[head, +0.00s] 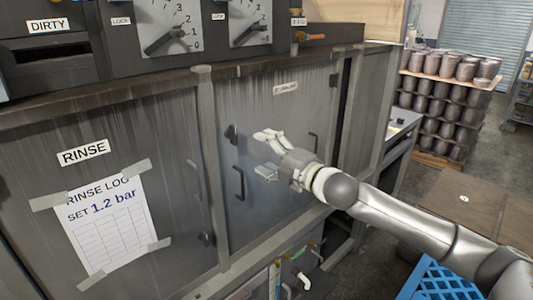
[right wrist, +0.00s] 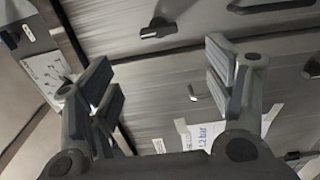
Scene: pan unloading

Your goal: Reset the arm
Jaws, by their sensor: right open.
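My right arm comes in from the right in the head view, its gripper (head: 268,155) raised in front of a grey cabinet door (head: 262,200). The gripper is open and empty. In the right wrist view its two fingers (right wrist: 157,85) stand wide apart with nothing between them, and the cabinet front lies beyond. I cannot tell whether the fingers touch the door. My left gripper is out of view.
A taped rinse log sheet (head: 108,222) hangs on the left door. Dials (head: 168,28) sit above. A blue crate (head: 440,284) stands at lower right, below my arm. Stacked metal pots (head: 440,108) stand at the back right.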

